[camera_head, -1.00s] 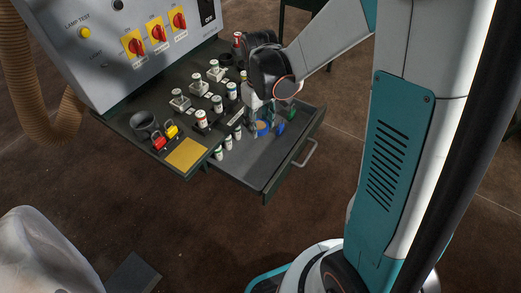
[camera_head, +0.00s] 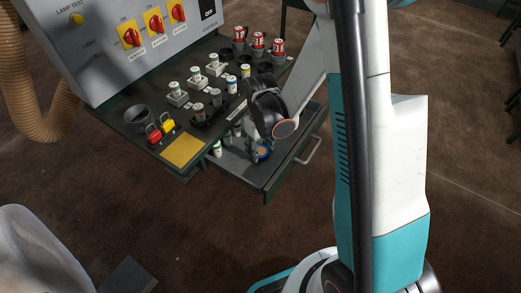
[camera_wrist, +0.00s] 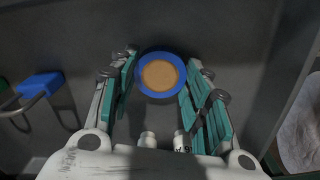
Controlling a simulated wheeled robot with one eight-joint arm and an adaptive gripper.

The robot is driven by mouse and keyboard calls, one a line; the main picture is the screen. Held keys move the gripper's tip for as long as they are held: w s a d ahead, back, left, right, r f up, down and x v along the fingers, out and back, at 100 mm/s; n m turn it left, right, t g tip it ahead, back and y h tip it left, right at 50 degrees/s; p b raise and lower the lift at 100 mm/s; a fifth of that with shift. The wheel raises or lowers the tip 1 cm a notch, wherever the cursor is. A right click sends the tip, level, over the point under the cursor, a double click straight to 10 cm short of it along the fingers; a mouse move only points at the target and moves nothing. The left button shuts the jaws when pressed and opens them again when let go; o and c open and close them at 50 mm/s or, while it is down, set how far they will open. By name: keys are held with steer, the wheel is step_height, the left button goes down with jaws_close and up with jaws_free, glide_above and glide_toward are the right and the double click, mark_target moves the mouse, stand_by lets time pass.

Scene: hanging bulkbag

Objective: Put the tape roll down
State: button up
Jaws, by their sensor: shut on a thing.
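The tape roll, a blue ring with a tan centre, shows between the fingers in the wrist view (camera_wrist: 161,75) and small under the gripper in the head view (camera_head: 262,153). My gripper (camera_wrist: 161,66) is shut on it, with a teal-padded finger at each side. In the head view my gripper (camera_head: 258,150) is low over the open drawer (camera_head: 283,171). Whether the roll touches the drawer floor, I cannot tell. A blue padlock (camera_wrist: 40,84) lies left of the gripper in the wrist view. In the head view my gripper hides that part of the drawer.
Bottles stand at the drawer's left side (camera_head: 217,149). The shelf above holds a red padlock (camera_head: 153,134), a yellow padlock (camera_head: 167,124), a dark cup (camera_head: 137,118), red cans (camera_head: 257,41) and a yellow pad (camera_head: 184,150). The drawer wall is close to the right finger.

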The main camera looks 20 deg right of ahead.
steer(key=shift+f, duration=0.15)
steer(key=o, duration=1)
steer(key=shift+c, duration=0.2)
